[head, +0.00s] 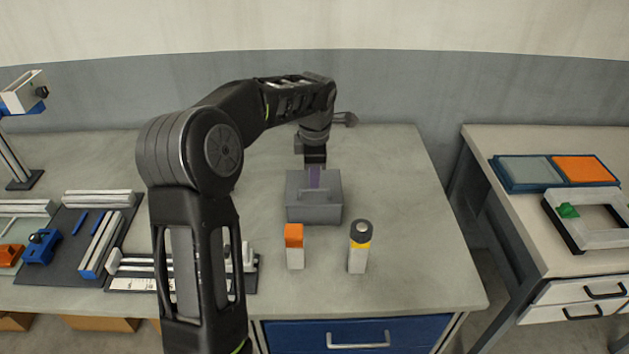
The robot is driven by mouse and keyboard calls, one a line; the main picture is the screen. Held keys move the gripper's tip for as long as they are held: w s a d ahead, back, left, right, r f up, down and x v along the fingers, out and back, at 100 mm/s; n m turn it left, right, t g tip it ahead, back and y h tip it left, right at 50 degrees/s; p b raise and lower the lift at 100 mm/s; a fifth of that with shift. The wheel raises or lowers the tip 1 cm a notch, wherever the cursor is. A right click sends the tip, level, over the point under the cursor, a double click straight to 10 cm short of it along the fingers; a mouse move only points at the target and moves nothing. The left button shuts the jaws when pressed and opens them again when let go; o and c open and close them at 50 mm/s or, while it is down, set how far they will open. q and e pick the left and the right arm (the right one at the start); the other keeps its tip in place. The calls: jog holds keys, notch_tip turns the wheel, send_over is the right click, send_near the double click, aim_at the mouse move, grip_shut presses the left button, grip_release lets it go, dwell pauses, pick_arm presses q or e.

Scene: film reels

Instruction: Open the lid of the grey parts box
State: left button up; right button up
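The grey parts box (315,208) stands on the light grey bench, right of my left arm's column. My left gripper (315,163) points down at the back edge of the box's top, over or just behind the purple strip. Its fingers are small and dark here, so I cannot tell their opening or whether they touch the lid. My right gripper is not in view.
An orange-and-white block (295,247) and a white cylinder with yellow band and dark cap (360,246) stand in front of the box. Rails and a dark mat (62,258) lie at left. A second table (510,226) at right holds a blue tray (507,184). Bench right of the box is clear.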

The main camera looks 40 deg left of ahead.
pick_arm(q)
jog(key=shift+w+a+f+p, duration=0.15)
jog(key=shift+w+f+p, duration=0.05)
jog(key=shift+f, duration=0.9)
jog(key=shift+w+a+f+p, duration=0.1)
jog(key=shift+w+f+p, duration=0.1)
jog(key=shift+f, duration=0.9)
jog(key=shift+c, duration=0.4)
grip_shut()
